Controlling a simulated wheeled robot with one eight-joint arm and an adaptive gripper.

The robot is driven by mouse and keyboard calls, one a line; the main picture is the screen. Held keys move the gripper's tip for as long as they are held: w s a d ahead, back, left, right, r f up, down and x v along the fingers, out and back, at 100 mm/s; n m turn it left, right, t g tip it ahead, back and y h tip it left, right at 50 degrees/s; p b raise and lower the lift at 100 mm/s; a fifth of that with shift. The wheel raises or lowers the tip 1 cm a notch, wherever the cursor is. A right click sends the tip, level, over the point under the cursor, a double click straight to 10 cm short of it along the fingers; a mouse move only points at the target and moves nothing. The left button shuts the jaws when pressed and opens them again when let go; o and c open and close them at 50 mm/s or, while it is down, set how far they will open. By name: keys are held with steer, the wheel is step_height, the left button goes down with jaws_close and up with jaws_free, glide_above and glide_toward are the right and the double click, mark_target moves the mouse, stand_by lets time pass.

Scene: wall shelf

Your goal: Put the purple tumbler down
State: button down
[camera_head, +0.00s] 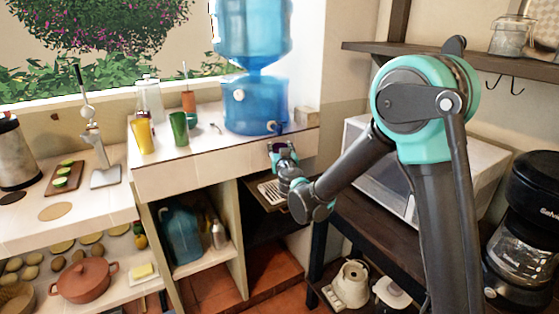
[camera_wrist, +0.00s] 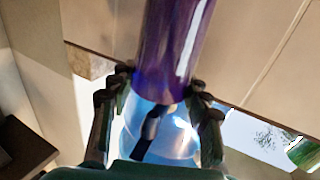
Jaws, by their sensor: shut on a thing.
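The purple tumbler (camera_wrist: 172,45) shows large in the wrist view, running from the top edge down to between my fingertips. My gripper (camera_wrist: 162,90) is shut on it, with one finger on each side. In the head view my gripper (camera_head: 284,157) is in front of the counter's drawer front, below the blue water dispenser.
The white counter (camera_head: 205,148) holds a yellow cup (camera_head: 141,135), a green cup (camera_head: 179,128) and the blue water dispenser (camera_head: 254,105). Below is an open shelf with a blue jug (camera_head: 180,236). A microwave (camera_head: 385,185) and black coffee maker (camera_head: 525,235) stand at right.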

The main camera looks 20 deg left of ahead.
steer(key=shift+w+a+f, duration=0.15)
steer(key=shift+f, duration=2.5)
steer(key=shift+f, duration=0.15)
steer(key=c, duration=0.7)
jaws_free()
steer(key=shift+c, duration=0.2)
steer(key=v, duration=1.2)
steer(key=shift+a, duration=0.1)
